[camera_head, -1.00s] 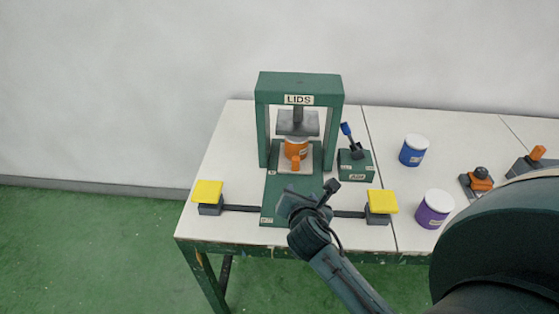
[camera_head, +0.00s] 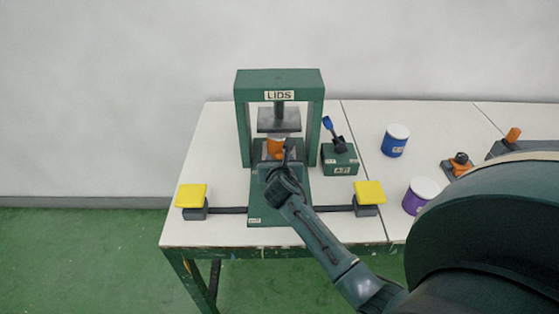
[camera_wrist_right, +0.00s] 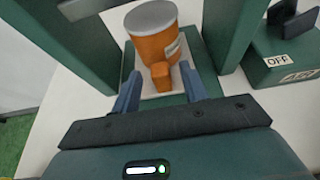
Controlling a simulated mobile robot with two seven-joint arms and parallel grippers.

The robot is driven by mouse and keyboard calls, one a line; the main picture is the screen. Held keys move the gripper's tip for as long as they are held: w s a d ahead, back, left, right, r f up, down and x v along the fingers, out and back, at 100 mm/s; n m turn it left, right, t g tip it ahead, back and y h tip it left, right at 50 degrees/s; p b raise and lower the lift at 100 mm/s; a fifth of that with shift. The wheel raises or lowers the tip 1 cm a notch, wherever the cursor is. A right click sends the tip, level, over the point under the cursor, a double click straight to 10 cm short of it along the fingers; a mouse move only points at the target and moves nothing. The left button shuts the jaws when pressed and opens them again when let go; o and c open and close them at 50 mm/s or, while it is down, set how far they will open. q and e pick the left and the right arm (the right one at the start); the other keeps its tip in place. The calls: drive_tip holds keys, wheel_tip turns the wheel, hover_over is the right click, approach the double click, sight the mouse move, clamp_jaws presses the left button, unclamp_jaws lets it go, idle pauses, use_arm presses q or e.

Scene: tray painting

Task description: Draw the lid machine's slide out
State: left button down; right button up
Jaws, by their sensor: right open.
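The green lid machine (camera_head: 243,120), labelled LIDS, stands on the white table with its grey press plate (camera_head: 279,122) above an orange can (camera_head: 276,147). In the right wrist view the can (camera_wrist_right: 152,42) has a grey top and stands on a pale slide plate (camera_wrist_right: 149,88) inside the frame. An orange block-shaped handle (camera_wrist_right: 161,75) is in front of the can. My right gripper (camera_head: 279,164) is open in front of the can. Its two blue fingers (camera_wrist_right: 161,90) are on either side of the handle, with gaps visible. My left gripper is not in view.
A green switch box (camera_head: 340,158) with a blue lever stands right of the machine; its label reads OFF. Two yellow pads (camera_head: 191,196) (camera_head: 369,192) flank the base on a dark bar. Blue (camera_head: 394,141) and purple (camera_head: 418,197) cans stand to the right.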

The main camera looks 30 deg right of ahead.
drive_tip(key=shift+w+d+f, duration=0.3)
drive_tip(key=shift+w, duration=0.25)
drive_tip(key=shift+c, duration=0.5)
clamp_jaws()
